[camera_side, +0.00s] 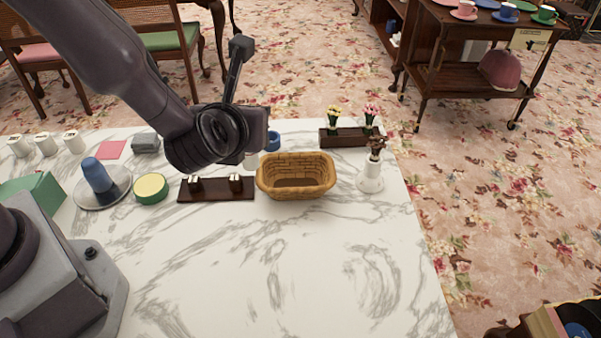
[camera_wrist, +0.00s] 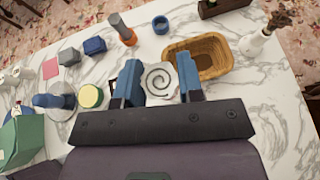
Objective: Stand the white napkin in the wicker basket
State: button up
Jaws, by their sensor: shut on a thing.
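The white napkin (camera_wrist: 160,80) is rolled up, with a dark spiral showing on its end in the wrist view. My gripper (camera_wrist: 160,82) is shut on it, one blue finger on each side. In the side view only a small pale part of the napkin (camera_side: 251,161) shows under my gripper (camera_side: 249,152); the arm hides the rest. The wicker basket (camera_side: 297,192) is an open oval on the marble table, just right of my gripper. Its inside looks empty. In the wrist view the basket (camera_wrist: 229,62) is just beyond and right of the napkin.
A dark wooden rack (camera_side: 217,196) lies left of the basket. A blue ring (camera_side: 273,141) and a flower planter (camera_side: 345,139) stand behind it, a white vase (camera_side: 370,180) right. An orange-and-grey cylinder (camera_wrist: 122,29) stands beyond my gripper. The table's front is clear.

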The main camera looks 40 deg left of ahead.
jog(key=shift+w+d+f, duration=0.55)
jog(key=shift+w+f, duration=1.6)
jog(key=shift+w+d+f, duration=0.6)
jog(key=shift+w+f, duration=1.5)
jog(key=shift+w, duration=0.05)
jog(key=shift+w+d+f, duration=0.55)
jog(key=shift+w+f, duration=1.6)
jog(key=o, duration=0.9)
jog(key=shift+f, duration=0.15)
jog(key=shift+r, duration=0.2)
jog(key=v, duration=1.2)
